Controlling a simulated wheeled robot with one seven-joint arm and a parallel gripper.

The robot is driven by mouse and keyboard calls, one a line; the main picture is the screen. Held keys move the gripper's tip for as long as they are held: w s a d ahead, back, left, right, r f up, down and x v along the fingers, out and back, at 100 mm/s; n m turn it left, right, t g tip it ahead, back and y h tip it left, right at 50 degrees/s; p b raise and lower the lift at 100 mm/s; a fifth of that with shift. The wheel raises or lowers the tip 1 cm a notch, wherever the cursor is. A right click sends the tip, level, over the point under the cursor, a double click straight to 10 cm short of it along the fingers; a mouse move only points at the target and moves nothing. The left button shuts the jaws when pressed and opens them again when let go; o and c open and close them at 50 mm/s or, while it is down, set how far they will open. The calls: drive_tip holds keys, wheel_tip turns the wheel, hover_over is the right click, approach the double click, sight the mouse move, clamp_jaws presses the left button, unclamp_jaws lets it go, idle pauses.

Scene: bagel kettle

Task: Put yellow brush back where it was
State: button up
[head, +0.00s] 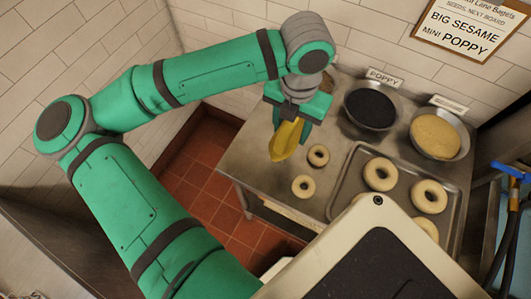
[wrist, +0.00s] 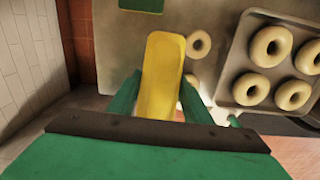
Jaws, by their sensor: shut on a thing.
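The yellow brush (head: 284,142) is held in my gripper (head: 292,118), pointing down over the left part of the metal table. In the wrist view the brush (wrist: 163,70) lies lengthwise between the two green fingers of my gripper (wrist: 162,88), which are shut on it. It appears to be above the tabletop, close to two small bagels. Its far end points toward a green flat thing (wrist: 141,4) at the top edge of the wrist view, which is only partly in view. I cannot tell which spot the brush came from.
Two small bagels (head: 318,155) (head: 303,186) lie on the metal table (head: 240,150). A tray (head: 345,190) of large bagels stands to their right. A bowl of poppy (head: 370,108) and a bowl of sesame (head: 436,135) stand behind. Red floor tiles (head: 205,175) show left of the table.

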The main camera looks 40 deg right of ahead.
drive_tip(key=s, duration=0.8)
drive_tip(key=shift+s+a+f, duration=0.2)
drive_tip(key=shift+a+f, duration=0.05)
drive_tip(key=shift+s+a, duration=0.1)
drive_tip(key=shift+s, duration=0.15)
hover_over(268, 153)
drive_tip(key=s, duration=0.1)
wheel_tip(268, 153, down, 9)
drive_tip(key=shift+r, duration=0.15)
drive_tip(key=shift+w+f, duration=0.3)
drive_tip(key=shift+f, duration=0.2)
drive_tip(key=shift+w+f, duration=0.2)
drive_tip(key=shift+f, duration=1.45)
drive_tip(key=shift+f, duration=0.15)
drive_tip(key=o, duration=1.1)
